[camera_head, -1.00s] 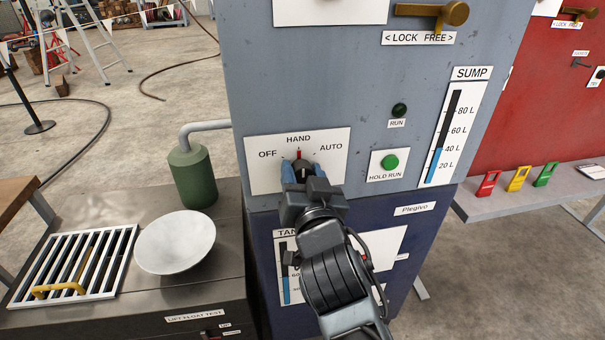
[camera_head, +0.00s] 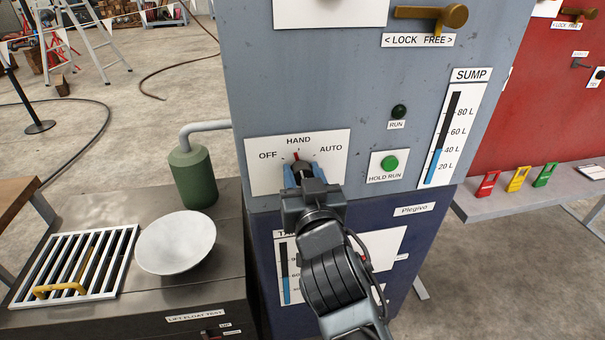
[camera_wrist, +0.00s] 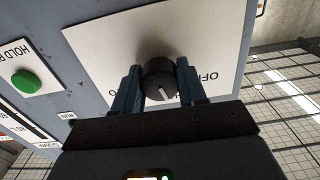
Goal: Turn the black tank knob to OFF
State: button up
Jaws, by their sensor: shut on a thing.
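The black tank knob (camera_head: 303,167) is on a white plate (camera_head: 337,143) marked OFF, HAND and AUTO. Its red pointer stands just left of HAND, tilted slightly towards OFF. My gripper (camera_head: 305,177) comes from below right with its blue fingers either side of the knob, shut on it. In the wrist view the round knob (camera_wrist: 158,80) sits between the two fingers, with a pale line on its face. Part of the plate, including most of its HAND and AUTO lettering, is hidden in that view.
A green HOLD RUN button (camera_head: 390,163) is to the right of the plate, below a dark RUN lamp (camera_head: 399,111). A brass lever (camera_head: 432,14) is above. A green cylinder (camera_head: 192,176) and white bowl (camera_head: 175,243) stand on the left bench.

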jog(key=n+p, duration=0.1)
jog(key=n, duration=0.4)
jog(key=shift+r+p, duration=0.1)
jog(key=shift+p, duration=0.25)
jog(key=shift+n+p, duration=0.65)
jog(key=shift+n, duration=1.35)
jog(key=o, duration=1.1)
jog(key=shift+c, duration=0.2)
jog(key=v, duration=0.7)
jog(key=shift+s+b, duration=0.35)
jog(key=shift+s, duration=0.05)
jog(key=shift+d, duration=0.15)
